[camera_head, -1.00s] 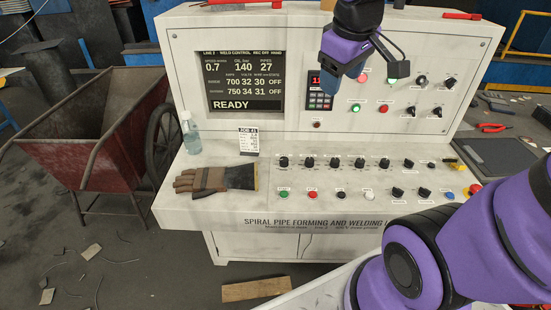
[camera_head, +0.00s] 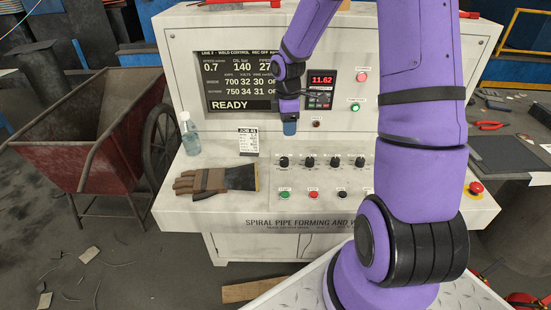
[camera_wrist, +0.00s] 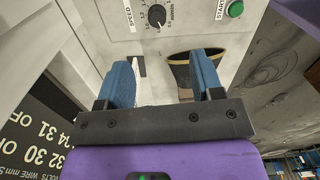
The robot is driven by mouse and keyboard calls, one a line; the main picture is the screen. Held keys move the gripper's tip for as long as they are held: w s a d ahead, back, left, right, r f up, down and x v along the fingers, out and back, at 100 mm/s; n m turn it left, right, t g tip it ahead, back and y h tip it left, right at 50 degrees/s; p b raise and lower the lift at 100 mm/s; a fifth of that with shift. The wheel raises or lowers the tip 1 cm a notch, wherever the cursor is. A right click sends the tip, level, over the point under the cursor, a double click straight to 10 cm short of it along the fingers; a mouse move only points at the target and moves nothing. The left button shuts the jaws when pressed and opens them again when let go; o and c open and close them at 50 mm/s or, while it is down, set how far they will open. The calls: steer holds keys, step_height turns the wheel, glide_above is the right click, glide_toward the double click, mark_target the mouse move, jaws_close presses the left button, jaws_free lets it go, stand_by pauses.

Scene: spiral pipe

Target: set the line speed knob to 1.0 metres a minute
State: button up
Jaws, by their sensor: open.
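The line speed knob (camera_head: 283,161) is the leftmost black knob in the upper row of the console's sloping desk. In the wrist view the black knob (camera_wrist: 157,16), marked SPEED, sits at the top edge with a numbered scale around it; its exact setting is hard to read. My gripper (camera_head: 289,127) is above and behind this knob in the head view, apart from it. In the wrist view my gripper (camera_wrist: 163,62) has its two blue fingers spread, with nothing between them. The display (camera_head: 243,80) shows 0.7 at its upper left.
A work glove (camera_head: 218,181) lies on the desk left of the knob, near a job card (camera_head: 248,141) and a bottle (camera_head: 189,133). A green button (camera_head: 284,195) is in front of the knob. More knobs stand to its right, partly hidden by my arm.

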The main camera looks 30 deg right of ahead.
steer(key=n, duration=0.1)
glide_toward(284, 159)
step_height(284, 159, down, 10)
steer(key=shift+d+r, duration=0.1)
steer(key=shift+d, duration=0.05)
stand_by(0.4)
steer(key=c, duration=0.9)
